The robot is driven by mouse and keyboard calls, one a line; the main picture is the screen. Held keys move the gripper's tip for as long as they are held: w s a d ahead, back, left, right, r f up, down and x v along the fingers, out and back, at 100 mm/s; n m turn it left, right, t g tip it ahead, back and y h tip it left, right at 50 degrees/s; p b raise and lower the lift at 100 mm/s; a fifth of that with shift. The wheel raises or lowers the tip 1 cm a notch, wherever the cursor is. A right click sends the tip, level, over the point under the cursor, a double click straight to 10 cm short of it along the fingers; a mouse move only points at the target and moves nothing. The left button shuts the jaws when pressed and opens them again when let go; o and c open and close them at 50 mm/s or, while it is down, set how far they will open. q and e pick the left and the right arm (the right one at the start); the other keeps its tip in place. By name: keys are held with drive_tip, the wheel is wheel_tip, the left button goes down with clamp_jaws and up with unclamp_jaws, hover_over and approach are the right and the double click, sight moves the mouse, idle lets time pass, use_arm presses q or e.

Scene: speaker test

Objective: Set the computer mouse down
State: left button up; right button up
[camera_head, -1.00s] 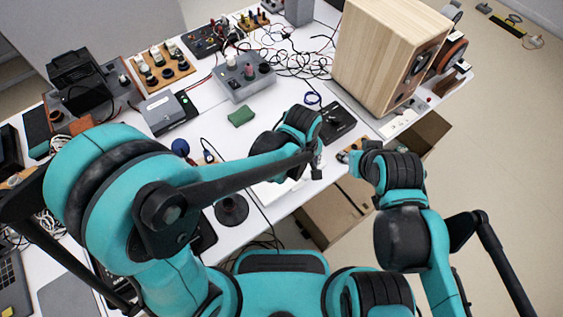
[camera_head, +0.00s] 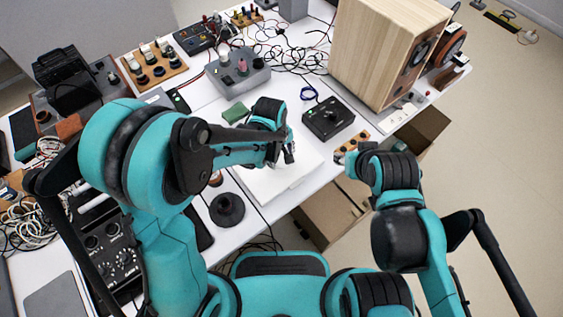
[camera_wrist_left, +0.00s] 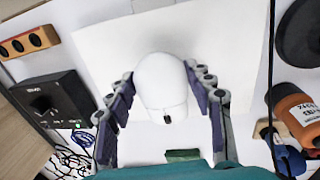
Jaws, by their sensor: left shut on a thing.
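The white computer mouse (camera_wrist_left: 163,85) sits between the two fingers of my left gripper (camera_wrist_left: 160,74) in the left wrist view. The gripper is shut on its sides. Below the mouse is a flat white sheet or pad (camera_wrist_left: 105,50) on the white table; I cannot tell whether the mouse touches it. In the head view my left gripper (camera_head: 289,156) is over this pad (camera_head: 290,182), and the mouse cannot be made out there. My right arm is at the right, but its fingers are not seen.
A black box with a knob (camera_head: 328,118) stands right of the pad. A green block (camera_head: 236,112) and a grey box (camera_head: 238,74) lie behind. A wooden speaker (camera_head: 385,50) stands at the back right. A dark round stand (camera_head: 227,209) is at the pad's left.

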use_arm(q)
wheel_tip(320, 180, down, 3)
drive_tip(key=shift+f+b, duration=0.15)
drive_tip(key=shift+b, duration=0.45)
drive_tip(key=o, duration=0.8)
drive_tip(key=shift+f, duration=0.1)
drive_tip(key=shift+c, duration=0.2)
drive_tip(key=o, duration=0.4)
